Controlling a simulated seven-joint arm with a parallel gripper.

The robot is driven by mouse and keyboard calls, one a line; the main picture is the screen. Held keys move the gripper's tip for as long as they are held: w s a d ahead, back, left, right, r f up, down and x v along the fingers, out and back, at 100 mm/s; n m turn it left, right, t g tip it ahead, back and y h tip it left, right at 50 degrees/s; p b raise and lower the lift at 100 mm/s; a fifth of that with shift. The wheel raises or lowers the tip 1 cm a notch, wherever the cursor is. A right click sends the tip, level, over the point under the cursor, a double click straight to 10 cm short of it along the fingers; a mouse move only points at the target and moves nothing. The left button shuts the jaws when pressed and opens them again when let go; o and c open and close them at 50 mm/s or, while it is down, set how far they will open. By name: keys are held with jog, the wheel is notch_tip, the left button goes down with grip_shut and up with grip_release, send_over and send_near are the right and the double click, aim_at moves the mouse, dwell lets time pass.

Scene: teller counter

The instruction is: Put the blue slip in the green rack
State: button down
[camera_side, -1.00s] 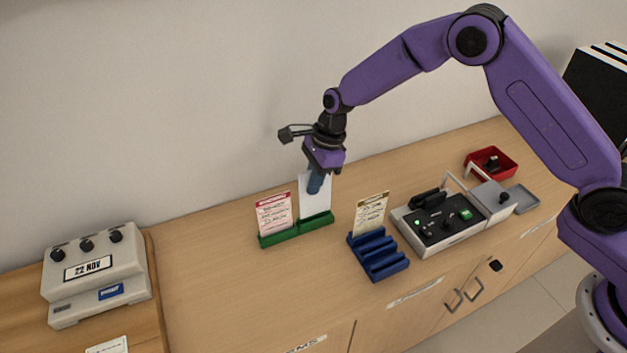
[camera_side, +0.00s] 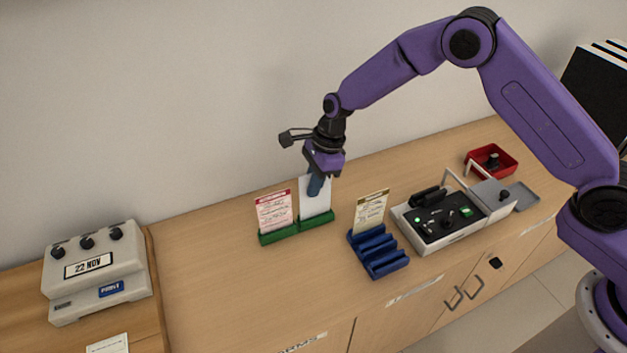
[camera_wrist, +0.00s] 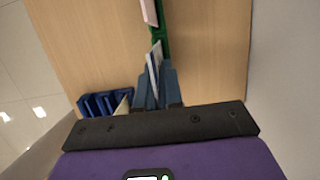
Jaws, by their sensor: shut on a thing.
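My gripper (camera_side: 317,185) is shut on a pale slip (camera_side: 314,203), taken as the blue slip. Its top is hidden by the fingers in the side view. In the wrist view the slip (camera_wrist: 153,68) shows nearly edge-on, white with a bluish edge, between the fingertips (camera_wrist: 158,85). The green rack (camera_side: 283,235) stands on the counter under it. The slip is upright, with its lower edge at the right-hand part of the rack; whether it touches the slot bottom I cannot tell. The green rack also shows in the wrist view (camera_wrist: 161,38).
A red-headed slip (camera_side: 274,212) stands in the left part of the green rack. A blue rack (camera_side: 385,265) holding a yellow-headed slip (camera_side: 371,211) is at the right. A grey device (camera_side: 440,222), red tray (camera_side: 503,162) and date machine (camera_side: 98,268) stand farther off. The counter's left middle is clear.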

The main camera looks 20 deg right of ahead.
jog(key=shift+f, duration=1.1)
jog(key=c, duration=1.2)
grip_release()
jog(key=shift+r, duration=0.1)
jog(key=shift+r, duration=3.4)
